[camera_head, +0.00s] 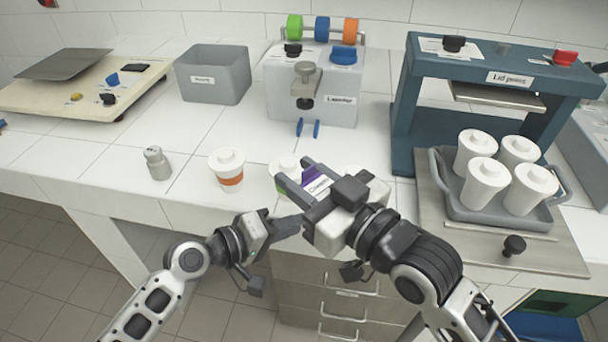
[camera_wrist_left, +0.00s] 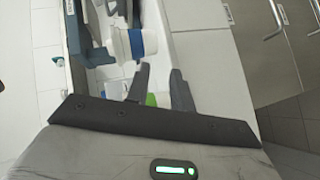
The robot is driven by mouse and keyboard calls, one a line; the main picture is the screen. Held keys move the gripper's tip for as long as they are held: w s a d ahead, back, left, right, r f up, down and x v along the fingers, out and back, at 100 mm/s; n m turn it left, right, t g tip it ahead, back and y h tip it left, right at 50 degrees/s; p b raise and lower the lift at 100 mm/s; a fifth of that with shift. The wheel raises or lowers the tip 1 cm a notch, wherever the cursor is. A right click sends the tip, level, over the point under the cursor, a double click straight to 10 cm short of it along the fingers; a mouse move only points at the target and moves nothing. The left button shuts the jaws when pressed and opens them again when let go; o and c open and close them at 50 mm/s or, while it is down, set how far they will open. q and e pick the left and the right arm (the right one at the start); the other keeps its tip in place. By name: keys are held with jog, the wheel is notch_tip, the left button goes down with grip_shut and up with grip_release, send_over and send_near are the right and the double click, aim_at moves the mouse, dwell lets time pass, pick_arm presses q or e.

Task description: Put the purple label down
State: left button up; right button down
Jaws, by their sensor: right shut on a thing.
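The purple label (camera_head: 310,172), a purple piece with a white printed face, is between the fingers of my right gripper (camera_head: 292,169). The gripper is shut on it above the front edge of the counter, and its fingers hide part of the label. My left gripper (camera_head: 297,220) is lower, in front of the counter edge and just below the right gripper. In the left wrist view its two fingers (camera_wrist_left: 160,72) stand apart with nothing held between them.
A cup with a green band (camera_head: 283,163) stands close behind the right gripper. An orange-banded cup (camera_head: 228,169) and a grey shaker (camera_head: 156,163) stand left. The labeller (camera_head: 330,100) is behind; the lid press (camera_head: 403,135) and tray of white cups (camera_head: 452,205) are right. A blue-banded cup (camera_wrist_left: 138,42) shows in the wrist view.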

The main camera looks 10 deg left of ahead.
pick_arm(q)
jog(key=s+a+f+m+y, duration=0.2)
jog(key=s+f+m+y, duration=0.1)
jog(key=s+f, duration=0.3)
jog(key=s+a+f+m+y, duration=0.3)
jog(key=s+f+m+y, duration=0.1)
jog(key=s+f+m, duration=0.1)
jog(key=s+f, duration=0.1)
jog(key=s, duration=0.1)
jog(key=shift+s+f+m+g+y, duration=0.3)
jog(key=shift+s+f+m, duration=0.05)
jog(key=shift+m, duration=0.05)
pick_arm(e)
jog(key=d+f+m+t+h, duration=0.2)
jog(key=d+h, duration=0.3)
jog(key=d, duration=0.3)
jog(key=d+f+m+t+h, duration=0.2)
jog(key=d+m+t+h, duration=0.1)
jog(key=d, duration=0.6)
jog(key=s+d+f+m+t+h, duration=0.1)
jog(key=d+f+m+t+h, duration=0.1)
jog(key=d+m+h, duration=0.3)
jog(key=d+h, duration=0.1)
jog(key=d, duration=0.3)
jog(key=shift+m+h, duration=0.3)
jog(key=shift+m, duration=0.1)
pick_arm(q)
jog(key=shift+a, duration=0.1)
